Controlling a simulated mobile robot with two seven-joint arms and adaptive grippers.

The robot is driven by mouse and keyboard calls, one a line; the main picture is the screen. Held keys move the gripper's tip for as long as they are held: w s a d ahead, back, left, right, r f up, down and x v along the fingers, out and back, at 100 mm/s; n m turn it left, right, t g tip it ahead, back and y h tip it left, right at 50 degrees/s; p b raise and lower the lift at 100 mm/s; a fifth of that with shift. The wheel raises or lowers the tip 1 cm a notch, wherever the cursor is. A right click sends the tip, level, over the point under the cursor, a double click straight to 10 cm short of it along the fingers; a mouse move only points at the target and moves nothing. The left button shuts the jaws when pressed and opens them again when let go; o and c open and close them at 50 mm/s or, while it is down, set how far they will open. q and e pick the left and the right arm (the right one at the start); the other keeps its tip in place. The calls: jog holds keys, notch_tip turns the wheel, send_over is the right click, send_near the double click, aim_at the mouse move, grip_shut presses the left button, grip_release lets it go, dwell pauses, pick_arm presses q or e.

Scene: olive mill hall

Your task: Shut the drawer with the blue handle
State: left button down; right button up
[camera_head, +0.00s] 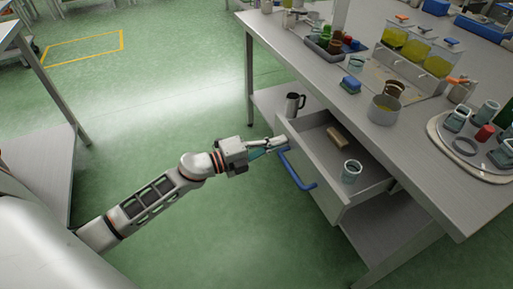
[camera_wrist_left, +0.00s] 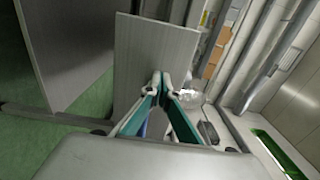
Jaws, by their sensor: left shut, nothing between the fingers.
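The drawer (camera_head: 326,205) under the workbench stands pulled out, its inside open to view. Its blue handle (camera_head: 297,172) runs along the front face. A brown block (camera_head: 337,137) and a clear glass (camera_head: 351,171) are in the drawer. My left gripper (camera_head: 281,143) is shut and empty, with its tips at the drawer front near the far end of the handle. I cannot tell if they touch it. In the left wrist view the closed fingertips (camera_wrist_left: 161,79) are in front of a grey panel (camera_wrist_left: 150,50). My right gripper is not in view.
The workbench top (camera_head: 330,80) carries a tray of small items, oil containers (camera_head: 417,48), a metal pot (camera_head: 383,110) and a round tray (camera_head: 443,143) of cups. A dark mug (camera_head: 293,105) stands behind the drawer's far side. The green floor left of the drawer is clear.

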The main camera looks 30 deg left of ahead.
pick_arm(q)
send_near(328, 130)
jog(key=w+d+r, duration=0.2)
jog(key=shift+w+r, duration=0.2)
jog(key=shift+w, duration=0.05)
jog(key=x, duration=0.5)
jog(key=shift+w+d+f+b, duration=0.15)
jog(key=shift+w+d+b, duration=0.1)
jog(key=shift+b, duration=0.15)
jog(key=shift+w+d, duration=0.35)
jog(key=shift+w, duration=0.1)
jog(key=shift+r, duration=0.25)
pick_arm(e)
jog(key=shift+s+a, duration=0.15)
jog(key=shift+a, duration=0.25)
pick_arm(q)
jog(key=shift+r, duration=0.1)
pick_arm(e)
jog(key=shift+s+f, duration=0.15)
pick_arm(q)
jog(key=shift+a, duration=0.1)
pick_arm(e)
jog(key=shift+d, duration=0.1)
